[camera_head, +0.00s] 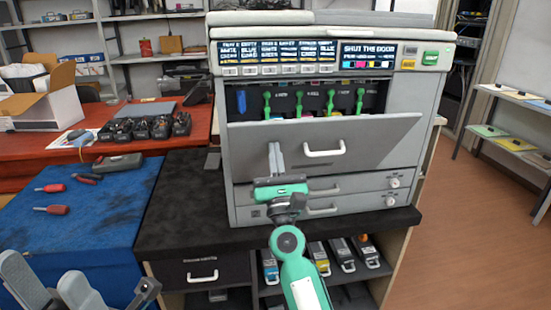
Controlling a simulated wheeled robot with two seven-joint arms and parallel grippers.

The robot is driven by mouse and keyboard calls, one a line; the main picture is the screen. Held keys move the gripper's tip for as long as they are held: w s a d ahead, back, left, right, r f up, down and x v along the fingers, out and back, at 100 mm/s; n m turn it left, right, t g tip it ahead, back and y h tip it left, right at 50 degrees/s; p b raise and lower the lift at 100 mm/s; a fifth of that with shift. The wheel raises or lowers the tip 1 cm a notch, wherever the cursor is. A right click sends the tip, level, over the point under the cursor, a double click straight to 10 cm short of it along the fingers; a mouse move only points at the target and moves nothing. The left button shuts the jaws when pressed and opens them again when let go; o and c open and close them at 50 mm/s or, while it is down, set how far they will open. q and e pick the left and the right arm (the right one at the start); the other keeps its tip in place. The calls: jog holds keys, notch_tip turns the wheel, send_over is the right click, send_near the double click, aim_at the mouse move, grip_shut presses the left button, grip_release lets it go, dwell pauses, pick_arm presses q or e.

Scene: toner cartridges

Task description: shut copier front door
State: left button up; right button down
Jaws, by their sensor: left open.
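The grey copier (222,190) stands on a dark bench top. Its front door (380,138) is partly open, tilted outward with its top edge away from the body and a white handle (325,149) on its face. Behind it, a row of green levers (299,103) and one blue lever (241,101) show in the opening. My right gripper (275,150) is in front of the door's left half, its fingers together and pointing up; whether they touch the door I cannot tell. My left gripper (50,284) is open and empty at the bottom left, partly cut off.
The copier's display (366,52) reads "SHUT THE DOOR". Drawers (340,188) lie below the door. A blue mat (95,220) with red-handled tools is at left; dark cartridges (150,127) stand on the red table behind. Several toner cartridges (341,254) sit on the shelf below.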

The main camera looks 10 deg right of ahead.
jog(key=x, duration=0.6)
jog(key=shift+w+a+f, duration=0.1)
jog(key=shift+w+f, duration=0.05)
jog(key=shift+w, duration=0.25)
